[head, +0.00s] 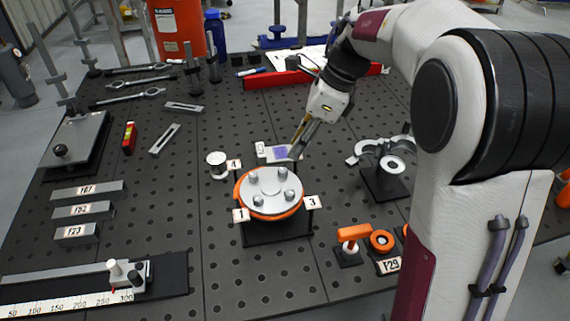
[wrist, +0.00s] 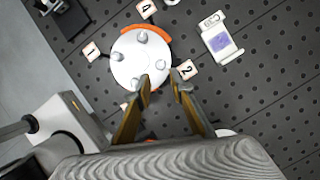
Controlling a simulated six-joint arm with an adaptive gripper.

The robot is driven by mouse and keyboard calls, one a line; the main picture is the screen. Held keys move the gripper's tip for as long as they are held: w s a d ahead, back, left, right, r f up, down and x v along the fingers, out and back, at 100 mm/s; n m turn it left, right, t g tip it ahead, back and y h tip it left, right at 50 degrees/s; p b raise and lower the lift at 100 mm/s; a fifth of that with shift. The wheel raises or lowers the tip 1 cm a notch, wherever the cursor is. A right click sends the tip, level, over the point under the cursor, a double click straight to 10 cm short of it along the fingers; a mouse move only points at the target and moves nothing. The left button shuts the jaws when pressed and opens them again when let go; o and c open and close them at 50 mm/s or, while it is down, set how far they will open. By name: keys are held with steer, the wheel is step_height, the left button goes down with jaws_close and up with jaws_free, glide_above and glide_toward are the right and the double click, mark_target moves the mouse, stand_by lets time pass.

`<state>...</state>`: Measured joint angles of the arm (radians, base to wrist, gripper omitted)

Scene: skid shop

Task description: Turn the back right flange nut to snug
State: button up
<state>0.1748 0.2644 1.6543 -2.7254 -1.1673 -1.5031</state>
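The round grey flange (head: 268,187) with an orange rim sits on a dark stand, with nuts on its top. The back right flange nut (head: 283,172) stands upright near the rim; it also shows in the wrist view (wrist: 160,64). The front right nut (head: 283,196), back left nut (head: 253,176) and front left nut (head: 258,198) also show. My gripper (head: 294,154) is above and behind the flange's right side, apart from it. In the wrist view my gripper (wrist: 160,83) is open and empty, with the back right nut just beyond the gap between the fingertips.
Number plates 1 (head: 240,215), 3 (head: 311,202) and 4 (head: 233,164) surround the flange; plate 2 (wrist: 187,69) is beside the back right nut. A label holder with a purple patch (wrist: 221,41) lies behind. A curved-jaw stand (head: 385,172) stands right, orange parts (head: 354,234) front right.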

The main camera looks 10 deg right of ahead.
mark_target(282, 170)
steer(key=shift+f, duration=0.1)
stand_by(0.3)
steer(key=shift+x, duration=3.8)
steer(key=shift+a, duration=0.1)
jaws_close()
